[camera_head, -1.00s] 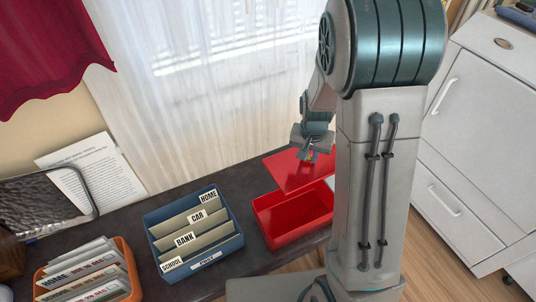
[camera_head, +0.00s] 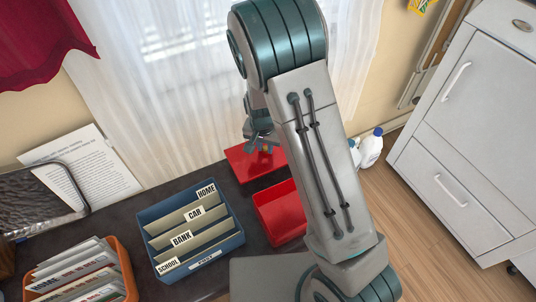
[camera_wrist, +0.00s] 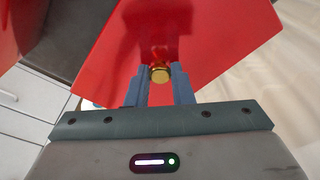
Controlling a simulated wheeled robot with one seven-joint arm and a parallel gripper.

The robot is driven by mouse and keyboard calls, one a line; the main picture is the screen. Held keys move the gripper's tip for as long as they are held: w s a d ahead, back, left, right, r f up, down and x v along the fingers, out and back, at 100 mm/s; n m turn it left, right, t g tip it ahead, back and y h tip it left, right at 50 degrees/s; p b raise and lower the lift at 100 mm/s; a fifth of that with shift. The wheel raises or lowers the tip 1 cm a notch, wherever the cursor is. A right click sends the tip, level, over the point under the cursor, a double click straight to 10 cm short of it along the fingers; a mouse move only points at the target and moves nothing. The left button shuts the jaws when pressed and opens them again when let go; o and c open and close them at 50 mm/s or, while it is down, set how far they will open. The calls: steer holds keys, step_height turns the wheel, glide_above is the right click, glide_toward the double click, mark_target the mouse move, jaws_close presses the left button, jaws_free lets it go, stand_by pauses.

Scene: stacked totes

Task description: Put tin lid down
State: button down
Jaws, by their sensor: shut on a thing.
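The red tin lid (camera_head: 248,163) is a flat red panel behind the open red tin (camera_head: 278,212) at the back right of the dark table. In the wrist view the lid (camera_wrist: 215,50) fills the upper middle. My gripper (camera_head: 262,148) is above the lid in the head view. In the wrist view its two fingers (camera_wrist: 160,84) are shut on the lid's small brass knob (camera_wrist: 160,73). The tin is partly hidden behind my arm in the head view. I cannot tell whether the lid touches the table.
A blue file box (camera_head: 190,235) with labelled dividers stands left of the tin. An orange tray (camera_head: 122,268) of envelopes is at the front left. A metal tray (camera_head: 60,187) and a paper sheet (camera_head: 100,165) are at the back left. A white cabinet (camera_head: 465,140) stands at right.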

mark_target(264, 149)
steer(key=shift+a+f+b, duration=0.1)
steer(key=shift+f+b, duration=0.6)
steer(key=shift+f, duration=1.3)
steer(key=shift+f, duration=0.15)
steer(key=c, duration=1.3)
jaws_free()
